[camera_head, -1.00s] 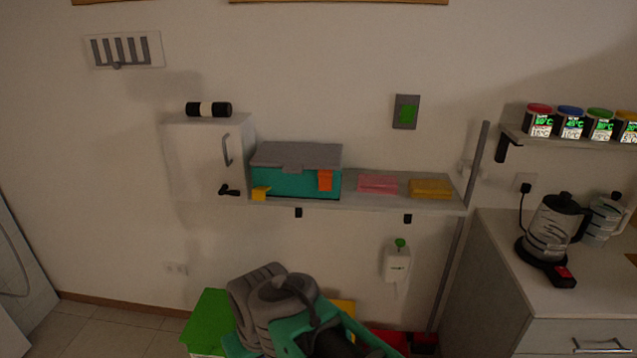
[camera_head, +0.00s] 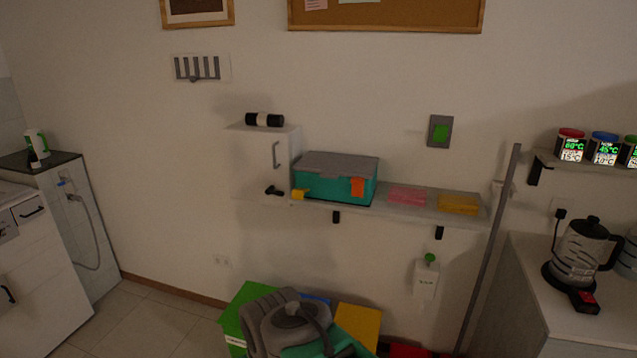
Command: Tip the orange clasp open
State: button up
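The orange clasp (camera_head: 357,187) is on the front right of a teal box (camera_head: 330,187) with a grey lid (camera_head: 340,165). The lid looks closed. A yellow clasp-like piece (camera_head: 299,194) shows at the box's front left, tilted outward. The box stands on a white wall shelf (camera_head: 407,212). My gripper's fingers cannot be made out.
A white cabinet (camera_head: 255,150) with a handle adjoins the box on the left. Pink (camera_head: 407,196) and yellow (camera_head: 458,204) blocks lie to the right on the shelf. A grey pole (camera_head: 487,250) stands at the shelf's right end. Coloured bins (camera_head: 358,322) sit below. A counter with a kettle (camera_head: 580,250) is at right.

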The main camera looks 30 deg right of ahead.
aim_at(357, 184)
jog(key=u, duration=0.1)
jog(key=i, duration=0.95)
jog(key=z, duration=0.6)
